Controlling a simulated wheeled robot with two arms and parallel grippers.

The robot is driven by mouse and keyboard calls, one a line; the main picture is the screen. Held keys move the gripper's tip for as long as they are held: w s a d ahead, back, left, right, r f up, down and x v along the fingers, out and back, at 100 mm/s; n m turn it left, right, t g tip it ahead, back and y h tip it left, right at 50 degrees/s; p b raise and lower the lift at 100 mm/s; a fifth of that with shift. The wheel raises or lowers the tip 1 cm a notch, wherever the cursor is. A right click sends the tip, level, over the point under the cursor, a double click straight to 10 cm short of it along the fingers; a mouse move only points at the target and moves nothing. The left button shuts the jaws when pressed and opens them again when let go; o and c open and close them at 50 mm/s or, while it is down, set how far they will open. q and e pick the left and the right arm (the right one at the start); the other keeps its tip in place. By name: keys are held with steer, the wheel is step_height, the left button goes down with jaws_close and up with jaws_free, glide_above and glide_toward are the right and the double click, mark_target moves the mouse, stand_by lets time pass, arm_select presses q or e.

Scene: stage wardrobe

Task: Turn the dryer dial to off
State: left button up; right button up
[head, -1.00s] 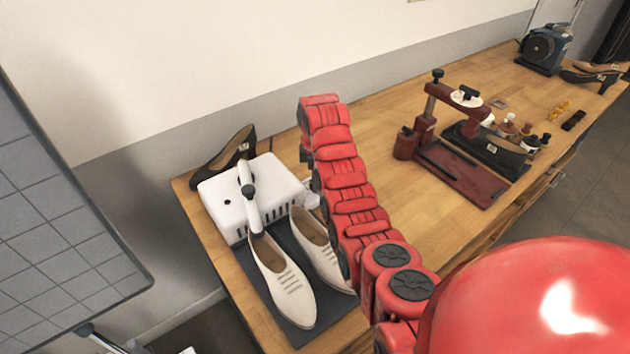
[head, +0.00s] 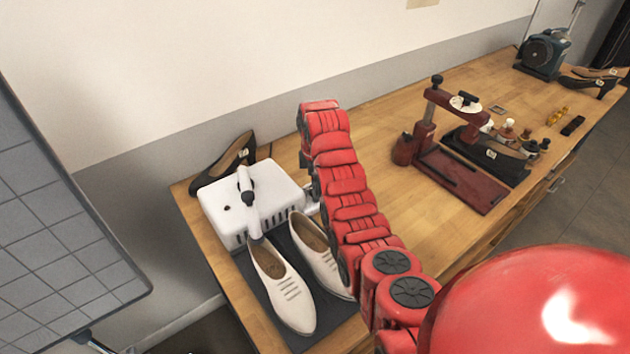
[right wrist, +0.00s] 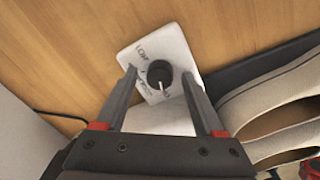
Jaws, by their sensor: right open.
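The shoe dryer (head: 275,188) is a white box at the left end of the wooden bench, with hoses running to a pair of cream shoes (head: 290,290). Its dial (right wrist: 158,75) shows in the right wrist view as a black knob with a white pointer mark, on a white panel (right wrist: 172,48) with printed labels. One label reads LOW; the others are too blurred to read surely. The mark points toward the bottom of that view. My right gripper (right wrist: 158,72) is open, one finger on each side of the dial; contact is unclear. My left gripper is not in view.
A black shoe (head: 224,165) stands behind the dryer. The cream shoes rest on a dark mat (head: 262,290) beside my right arm. A dark red press (head: 460,178), small bottles and a teal blower (head: 541,54) stand farther right. Bare bench lies between.

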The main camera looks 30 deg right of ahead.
step_height(320, 180, up, 17)
steer(key=p, duration=0.7)
steer(key=shift+s+a+r, duration=0.15)
steer(key=shift+s+a, duration=0.05)
steer(key=shift+s, duration=0.2)
